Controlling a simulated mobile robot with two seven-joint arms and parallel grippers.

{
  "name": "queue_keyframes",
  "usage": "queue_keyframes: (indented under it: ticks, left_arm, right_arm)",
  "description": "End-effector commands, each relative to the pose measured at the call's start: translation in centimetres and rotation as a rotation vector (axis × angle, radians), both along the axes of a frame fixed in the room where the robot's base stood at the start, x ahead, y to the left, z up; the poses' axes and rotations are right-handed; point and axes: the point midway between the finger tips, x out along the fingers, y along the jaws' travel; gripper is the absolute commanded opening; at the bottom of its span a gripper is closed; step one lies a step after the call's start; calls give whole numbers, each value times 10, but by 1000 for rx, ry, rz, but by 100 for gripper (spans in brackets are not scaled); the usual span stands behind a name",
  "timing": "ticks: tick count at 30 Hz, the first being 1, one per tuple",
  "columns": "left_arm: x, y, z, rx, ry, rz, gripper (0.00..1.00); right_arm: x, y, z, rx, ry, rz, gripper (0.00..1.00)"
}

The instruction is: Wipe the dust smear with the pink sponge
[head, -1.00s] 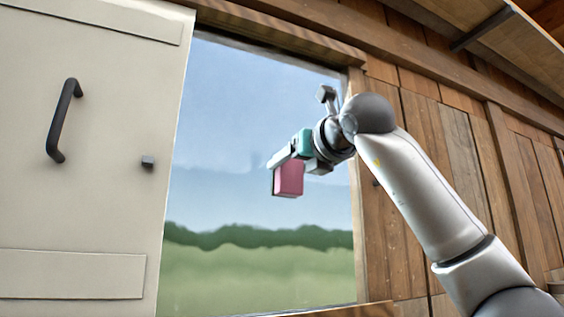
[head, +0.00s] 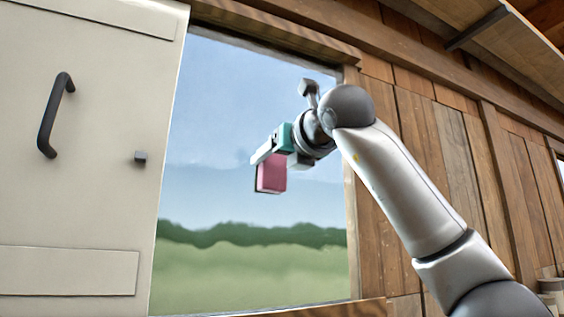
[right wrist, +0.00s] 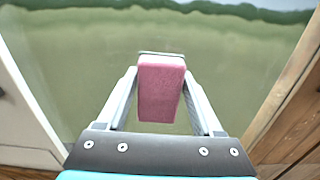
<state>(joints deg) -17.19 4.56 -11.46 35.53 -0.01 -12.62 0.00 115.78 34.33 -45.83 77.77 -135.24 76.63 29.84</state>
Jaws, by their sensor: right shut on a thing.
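The pink sponge (head: 271,178) is a block held in front of the window pane (head: 215,280). My right gripper (head: 268,157) is shut on it, with the sponge hanging below the fingers in the head view. In the right wrist view the sponge (right wrist: 160,92) sits between the two fingers, with the pane behind it. I cannot tell whether the sponge touches the glass. A faint greyish patch (head: 242,155) on the pane, just left of the fingers, may be the dust smear; its edges are unclear. My left gripper is not in view.
A cream door or panel (head: 90,200) with a dark handle (head: 55,115) and a small knob (head: 140,157) is left of the pane. A wooden plank wall (head: 455,150) is to the right. A wooden sill (head: 350,308) runs below the pane.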

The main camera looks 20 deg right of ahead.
Motion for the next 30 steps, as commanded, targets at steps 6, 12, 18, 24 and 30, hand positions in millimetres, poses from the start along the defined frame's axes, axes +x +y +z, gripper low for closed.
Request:
queue_keyframes:
  ticks: [6,12,18,24,30]
  left_arm:
    - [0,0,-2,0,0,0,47]
    - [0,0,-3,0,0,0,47]
    - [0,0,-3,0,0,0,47]
    - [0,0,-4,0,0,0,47]
    - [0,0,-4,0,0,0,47]
  right_arm:
    - [0,20,-1,-3,1,4,23]
    - [-1,34,-1,-2,1,3,23]
    - [-1,40,0,-2,1,3,23]
    - [-2,57,0,-3,1,4,23]
    - [-2,71,0,-2,1,2,23]
